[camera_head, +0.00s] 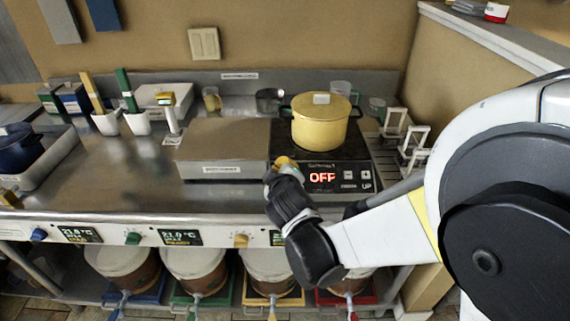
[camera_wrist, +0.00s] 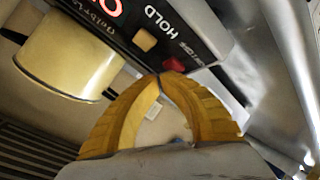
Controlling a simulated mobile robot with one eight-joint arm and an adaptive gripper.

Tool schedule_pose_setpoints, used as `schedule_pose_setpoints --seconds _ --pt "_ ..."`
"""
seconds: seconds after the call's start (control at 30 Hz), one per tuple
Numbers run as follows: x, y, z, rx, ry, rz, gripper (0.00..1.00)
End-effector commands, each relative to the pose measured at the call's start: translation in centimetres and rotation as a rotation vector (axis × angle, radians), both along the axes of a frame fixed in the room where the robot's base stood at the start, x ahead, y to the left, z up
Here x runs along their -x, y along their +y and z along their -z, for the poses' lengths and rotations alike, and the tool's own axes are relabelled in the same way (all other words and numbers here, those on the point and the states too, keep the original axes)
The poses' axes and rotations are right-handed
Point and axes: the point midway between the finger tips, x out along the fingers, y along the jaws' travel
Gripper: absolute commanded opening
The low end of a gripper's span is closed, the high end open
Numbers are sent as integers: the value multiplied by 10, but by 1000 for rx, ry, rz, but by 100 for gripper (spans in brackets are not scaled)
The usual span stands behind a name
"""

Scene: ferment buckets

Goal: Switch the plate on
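The black plate (camera_head: 350,153) stands on the steel counter, its red display (camera_head: 322,177) reading OFF. A yellow lidded pot (camera_head: 320,125) sits on it and also shows in the wrist view (camera_wrist: 75,50). My gripper (camera_head: 286,163) is at the left end of the plate's front panel and hides that part in the head view. In the wrist view its yellow fingers (camera_wrist: 160,76) meet at the tips, shut with nothing between them. The tips are close to a small red button (camera_wrist: 173,65); I cannot tell whether they touch. A tan button (camera_wrist: 145,40) is beside it.
A steel box (camera_head: 225,145) stands left of the plate. White holders with tools (camera_head: 137,122) are farther left, and a white rack (camera_head: 412,140) is at right. Lidded buckets (camera_head: 195,262) sit under the counter. The counter's left middle is clear.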

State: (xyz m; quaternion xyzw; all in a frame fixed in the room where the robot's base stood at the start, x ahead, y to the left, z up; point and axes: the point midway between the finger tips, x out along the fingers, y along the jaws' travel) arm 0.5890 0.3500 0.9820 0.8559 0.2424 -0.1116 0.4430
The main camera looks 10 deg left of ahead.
Motion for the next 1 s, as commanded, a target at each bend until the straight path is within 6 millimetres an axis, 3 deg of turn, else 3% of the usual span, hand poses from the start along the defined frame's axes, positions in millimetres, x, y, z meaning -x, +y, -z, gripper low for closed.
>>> schedule_pose_setpoints --seconds 0.67,1.0 --pt "-4 1 8 0 0 0 0" --pt "0 0 -1 0 0 0 0"
